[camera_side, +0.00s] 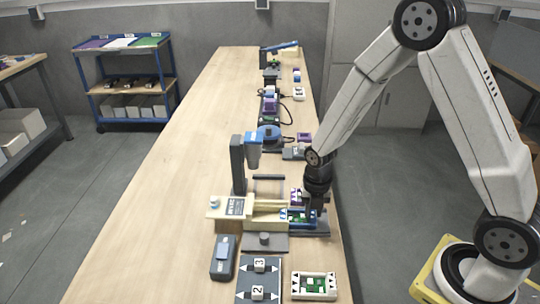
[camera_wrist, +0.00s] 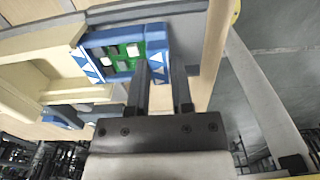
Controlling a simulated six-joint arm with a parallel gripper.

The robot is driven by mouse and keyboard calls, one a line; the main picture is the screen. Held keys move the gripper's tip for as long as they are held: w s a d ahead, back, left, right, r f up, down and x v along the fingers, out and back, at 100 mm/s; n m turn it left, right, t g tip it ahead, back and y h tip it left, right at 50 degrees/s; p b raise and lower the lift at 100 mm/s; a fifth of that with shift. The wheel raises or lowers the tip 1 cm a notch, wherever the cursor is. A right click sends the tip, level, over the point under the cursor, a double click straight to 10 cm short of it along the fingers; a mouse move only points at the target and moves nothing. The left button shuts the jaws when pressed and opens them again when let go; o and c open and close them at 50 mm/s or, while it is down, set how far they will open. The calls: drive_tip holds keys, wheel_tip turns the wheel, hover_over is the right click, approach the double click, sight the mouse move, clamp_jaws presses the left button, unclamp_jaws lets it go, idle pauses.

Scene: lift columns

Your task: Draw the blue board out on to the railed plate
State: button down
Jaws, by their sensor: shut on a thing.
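The blue board (camera_side: 297,216), a blue frame around a green circuit with pale chips and white triangles, lies at the right end of the cream carriage (camera_side: 262,215). In the wrist view the blue board (camera_wrist: 97,42) has its left end at the cream carriage (camera_wrist: 30,68). My gripper (camera_side: 314,213) is at the board's right end, pointing down. In the wrist view my gripper (camera_wrist: 163,68) is shut on the board's right-hand edge. The railed plate appears as a dark grey strip (camera_side: 322,229) under and right of the board; its rails are mostly hidden.
A dark column (camera_side: 238,165) with a blue head (camera_side: 253,150) stands behind. In front are a grey box (camera_side: 223,258), a numbered dark panel (camera_side: 259,281) and a cream tray with a green board (camera_side: 314,286). More stations line the bench behind. The bench's left side is clear.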

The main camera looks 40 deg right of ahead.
drive_tip(key=shift+s+d, duration=0.85)
drive_tip(key=c, duration=0.5)
unclamp_jaws()
drive_tip(key=shift+c, duration=0.2)
drive_tip(key=shift+r, duration=0.15)
drive_tip(key=shift+r, duration=2.85)
drive_tip(key=shift+m, duration=0.3)
drive_tip(key=s+a+r+m+t, duration=0.1)
drive_tip(key=s+r+m, duration=0.1)
drive_tip(key=m, duration=1.1)
drive_tip(key=s+a+r+m+t, duration=0.1)
drive_tip(key=s+a+r+m, duration=0.1)
drive_tip(key=m, duration=1.1)
drive_tip(key=shift+s+r+t, duration=0.3)
drive_tip(key=shift+s+r, duration=0.4)
drive_tip(key=shift+s, duration=0.55)
